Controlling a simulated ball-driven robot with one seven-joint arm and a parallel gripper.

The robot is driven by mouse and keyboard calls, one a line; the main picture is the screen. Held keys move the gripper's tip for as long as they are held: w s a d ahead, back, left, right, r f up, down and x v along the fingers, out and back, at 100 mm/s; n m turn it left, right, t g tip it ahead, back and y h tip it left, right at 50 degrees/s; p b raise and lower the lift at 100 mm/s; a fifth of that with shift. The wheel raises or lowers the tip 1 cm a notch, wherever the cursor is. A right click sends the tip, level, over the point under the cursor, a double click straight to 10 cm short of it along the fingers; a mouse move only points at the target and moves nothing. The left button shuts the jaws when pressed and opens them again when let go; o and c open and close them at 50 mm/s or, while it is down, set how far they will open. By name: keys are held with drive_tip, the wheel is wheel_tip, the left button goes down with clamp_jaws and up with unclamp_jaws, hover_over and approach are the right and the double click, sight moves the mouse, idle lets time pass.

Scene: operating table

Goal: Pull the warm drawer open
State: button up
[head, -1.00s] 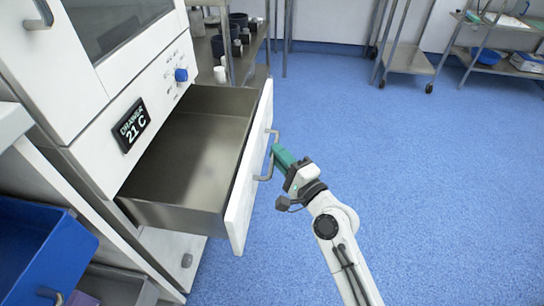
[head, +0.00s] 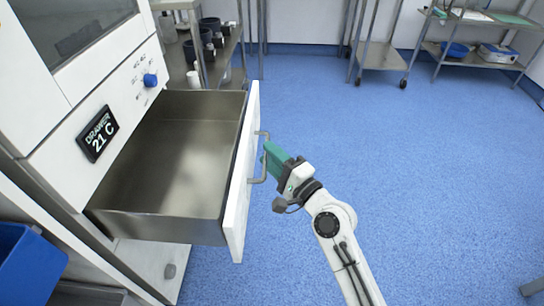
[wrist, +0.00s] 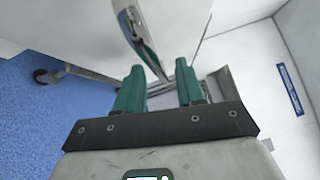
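The warm drawer (head: 180,165) is a deep metal drawer with a white front (head: 240,180), and it stands well out of the white cabinet. A grey bar handle (head: 262,158) is on its front. My gripper (head: 268,154), with green fingers, is at the handle. In the wrist view my gripper (wrist: 160,66) has its two fingers clearly apart, and the shiny handle (wrist: 140,38) reaches down toward the gap between them. I cannot tell whether a finger touches the handle. The drawer looks empty inside.
A display (head: 97,133) beside the drawer reads "DRAWER 21 C", with a blue knob (head: 150,80) above right. A blue bin (head: 28,265) is at the lower left. Metal shelving (head: 225,50) stands behind the drawer. The blue floor (head: 400,160) to the right is clear.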

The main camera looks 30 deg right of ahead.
drive_tip(key=shift+s, duration=0.1)
drive_tip(key=s+d+f, duration=0.1)
drive_tip(key=s, duration=0.9)
drive_tip(key=shift+s+d+f+b, duration=0.2)
drive_tip(key=shift+d+b, duration=0.05)
drive_tip(key=shift+b, duration=0.15)
drive_tip(key=s+a+f+n+g+y, duration=0.1)
drive_tip(key=s+a+f+n+g, duration=0.2)
drive_tip(key=f+n+g, duration=0.25)
drive_tip(key=s+a+f+n+g+y, duration=0.2)
drive_tip(key=s+a+f+n+g, duration=0.15)
drive_tip(key=f+n, duration=0.3)
drive_tip(key=s+d+f+n+g+h, duration=0.3)
drive_tip(key=s+g, duration=0.2)
drive_tip(key=s, duration=0.3)
drive_tip(key=s+d+f+n+g+h, duration=0.25)
drive_tip(key=s+g, duration=0.25)
drive_tip(key=s, duration=0.3)
wheel_tip(320, 180, up, 35)
drive_tip(key=p, duration=3.5)
drive_tip(key=shift+w+r+t, duration=0.15)
drive_tip(key=shift+w+t, duration=0.15)
drive_tip(key=shift+w, duration=0.1)
